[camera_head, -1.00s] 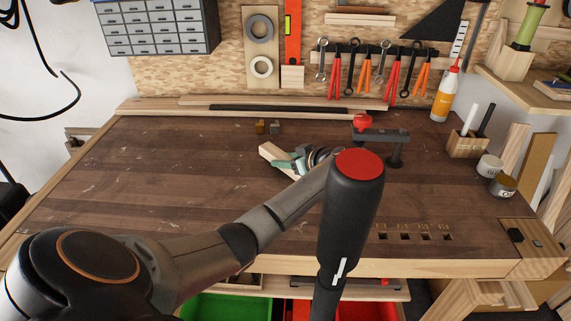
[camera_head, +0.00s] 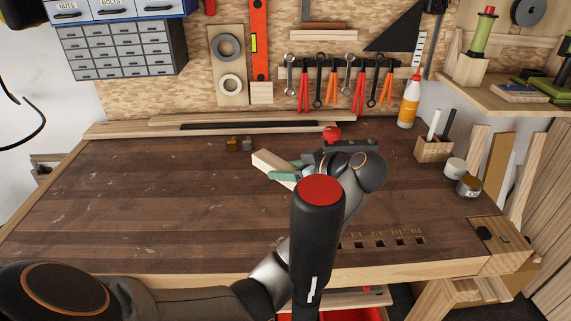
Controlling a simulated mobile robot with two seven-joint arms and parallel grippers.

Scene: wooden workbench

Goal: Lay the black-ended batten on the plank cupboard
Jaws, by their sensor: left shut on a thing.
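My left gripper (camera_head: 286,173), with pale green fingers, is over the middle back of the workbench. It is shut on a pale wooden batten (camera_head: 267,162), whose end sticks out up and to the left of the fingers. The rest of the batten is hidden by the gripper and my arm, and no black end shows. A panelled wooden front of planks (camera_head: 547,205) at the right edge may be the plank cupboard; its top does not show. My right gripper is not in view.
A dark clamp with a red knob (camera_head: 331,134) stands on the bench (camera_head: 130,205) just behind the gripper. A glue bottle (camera_head: 409,100), a pen block (camera_head: 433,150) and two tins (camera_head: 467,186) stand at the right. The bench's left half is mostly clear.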

